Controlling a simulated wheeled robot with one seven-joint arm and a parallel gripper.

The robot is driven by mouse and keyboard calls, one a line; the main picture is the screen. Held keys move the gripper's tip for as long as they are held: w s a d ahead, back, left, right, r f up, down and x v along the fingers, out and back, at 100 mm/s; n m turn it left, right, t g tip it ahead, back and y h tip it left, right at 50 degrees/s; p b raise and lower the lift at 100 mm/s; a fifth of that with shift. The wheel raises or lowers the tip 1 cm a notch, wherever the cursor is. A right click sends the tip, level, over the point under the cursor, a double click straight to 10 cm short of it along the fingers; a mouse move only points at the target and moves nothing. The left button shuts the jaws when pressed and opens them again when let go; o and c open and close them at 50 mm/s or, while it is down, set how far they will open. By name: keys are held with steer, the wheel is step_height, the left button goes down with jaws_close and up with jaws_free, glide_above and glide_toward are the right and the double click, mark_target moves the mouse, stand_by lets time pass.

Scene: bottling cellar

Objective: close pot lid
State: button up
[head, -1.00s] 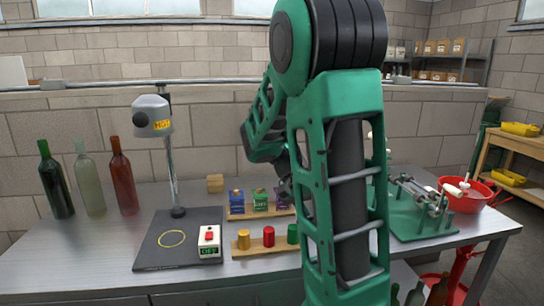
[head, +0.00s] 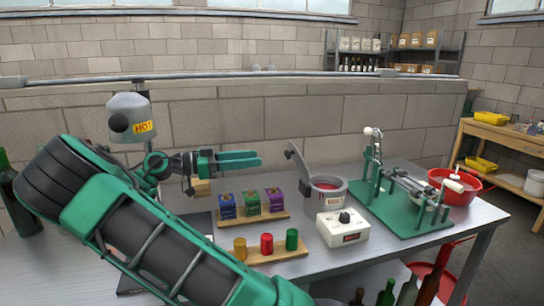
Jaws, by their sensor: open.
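The pot (head: 326,197) is a grey round pot with red content, at the middle right of the table in the head view. Its lid (head: 299,170) stands open, tilted up at the pot's left side. My gripper (head: 258,159) is open and empty, to the left of the lid and at about its height in the picture. Its green fingers point right toward the lid, with a visible gap between them. I cannot tell how far apart they are in depth.
A white control box (head: 342,230) with a black knob stands in front of the pot. A green bench device (head: 404,205) stands to its right. A wooden rack (head: 252,217) of coloured boxes and a row of coloured cylinders (head: 266,244) lie to its left.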

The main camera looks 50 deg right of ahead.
mark_target(285, 154)
steer(key=x, duration=1)
steer(key=shift+r, duration=0.25)
jaws_close()
steer(key=shift+d, duration=0.15)
